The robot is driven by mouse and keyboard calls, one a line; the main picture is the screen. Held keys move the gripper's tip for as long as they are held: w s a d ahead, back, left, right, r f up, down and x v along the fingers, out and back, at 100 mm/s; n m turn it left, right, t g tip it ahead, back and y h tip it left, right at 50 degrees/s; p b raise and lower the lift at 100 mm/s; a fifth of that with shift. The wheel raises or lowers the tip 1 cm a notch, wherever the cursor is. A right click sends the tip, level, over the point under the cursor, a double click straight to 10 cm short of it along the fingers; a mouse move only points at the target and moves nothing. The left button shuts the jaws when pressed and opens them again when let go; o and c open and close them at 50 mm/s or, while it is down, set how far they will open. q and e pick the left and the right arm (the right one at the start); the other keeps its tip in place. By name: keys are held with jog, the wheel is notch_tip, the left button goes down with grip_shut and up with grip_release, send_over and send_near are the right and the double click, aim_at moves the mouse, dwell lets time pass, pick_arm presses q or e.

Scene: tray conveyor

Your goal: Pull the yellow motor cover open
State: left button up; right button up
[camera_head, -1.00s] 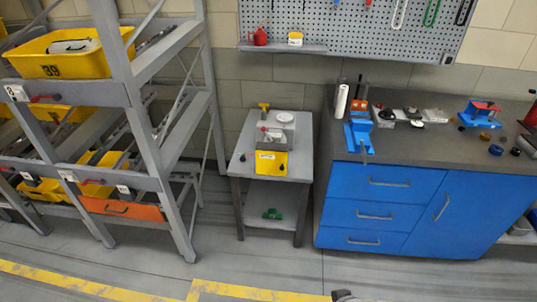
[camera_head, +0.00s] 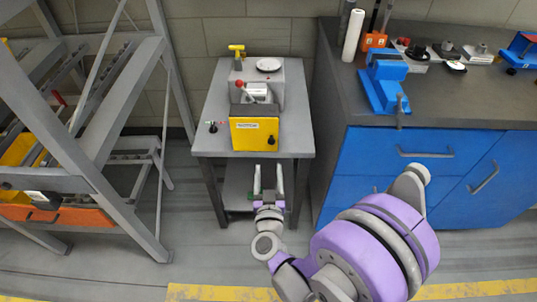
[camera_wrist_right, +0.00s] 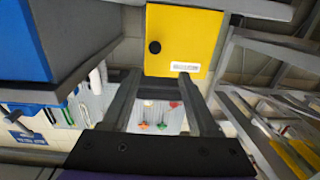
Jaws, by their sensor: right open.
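The yellow motor cover (camera_head: 254,134) is the front face of a grey unit (camera_head: 262,86) on a small grey table. It looks closed and has a white label and a dark round knob (camera_head: 271,140). My right gripper (camera_head: 268,174) is open and empty, in front of and below the cover in the head view, with its fingers pointing toward the table. In the right wrist view the cover (camera_wrist_right: 183,45) and its knob (camera_wrist_right: 155,47) show just beyond the open fingers (camera_wrist_right: 160,85). The gripper looks apart from the cover. My left gripper is not in view.
The small table (camera_head: 300,115) has a lower shelf. A blue cabinet (camera_head: 420,165) with drawers stands close on the right, a blue vise (camera_head: 385,82) on its top. A grey rack (camera_head: 125,110) stands on the left. Grey floor is clear in front.

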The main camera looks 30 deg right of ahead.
aim_at(271, 142)
jog(key=x, duration=0.7)
jog(key=d+x, duration=0.1)
jog(key=x, duration=0.2)
jog(key=shift+d+f, duration=0.1)
jog(key=shift+f, duration=0.1)
grip_shut()
dwell(1.1)
